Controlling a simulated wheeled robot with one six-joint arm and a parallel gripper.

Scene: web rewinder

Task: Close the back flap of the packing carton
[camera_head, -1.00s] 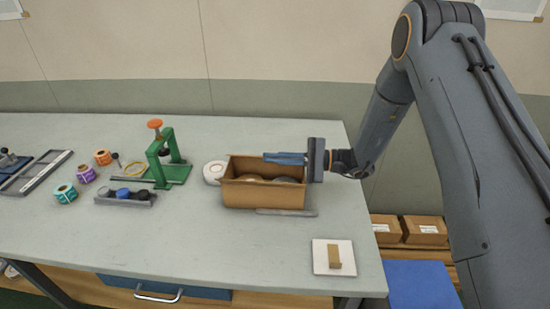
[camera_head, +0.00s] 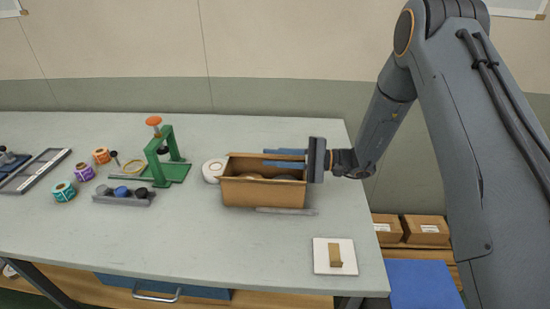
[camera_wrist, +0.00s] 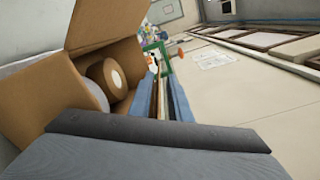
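The brown packing carton (camera_head: 265,194) sits on the table with its top open and pale rolls (camera_head: 250,176) inside. In the wrist view, the carton (camera_wrist: 40,110) and the rolls (camera_wrist: 110,78) fill the left side. My gripper (camera_head: 285,158) reaches in from the right at the carton's back rim. Its two blue fingers show apart, one behind the rim and one in front. In the wrist view, one finger (camera_wrist: 179,100) runs beside thin brown edges. The back flap is seen nearly edge-on; I cannot tell whether the fingers touch it.
A white roll (camera_head: 213,172) stands close by the carton's left side. A green stand (camera_head: 165,160) with an orange knob is further left, near a grey tray (camera_head: 125,196). A white plate with a tan block (camera_head: 335,256) lies at front right. The front middle is clear.

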